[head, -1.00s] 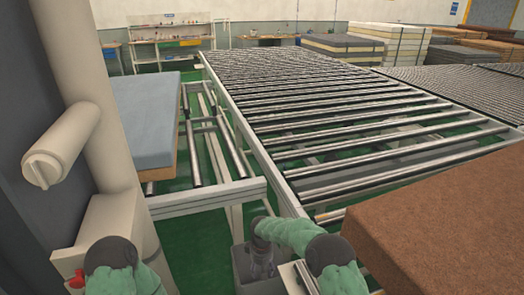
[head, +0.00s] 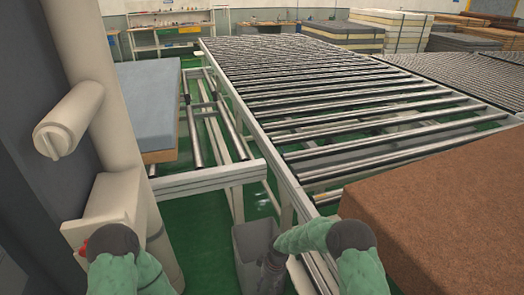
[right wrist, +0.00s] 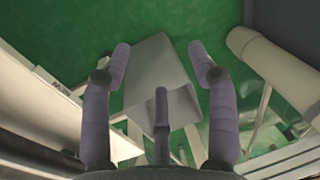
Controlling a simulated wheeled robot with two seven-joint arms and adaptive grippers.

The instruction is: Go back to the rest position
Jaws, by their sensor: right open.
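My right arm, in a green sleeve, comes in at the bottom of the head view. Its dark gripper (head: 268,272) hangs in front of a grey bin. In the right wrist view, the right gripper (right wrist: 160,68) has its purple-grey fingers spread apart with nothing between them. The grey bin (right wrist: 153,68) stands on the floor beyond the fingers. My left arm shows only as a green-sleeved part at the lower left of the head view; its gripper is out of sight.
A roller conveyor (head: 315,98) fills the middle. A brown mattress (head: 440,215) lies at the right, close to my right arm. A blue-grey mattress (head: 147,110) lies at the left. A beige column (head: 95,95) stands close on the left. Mattress stacks (head: 375,35) stand behind.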

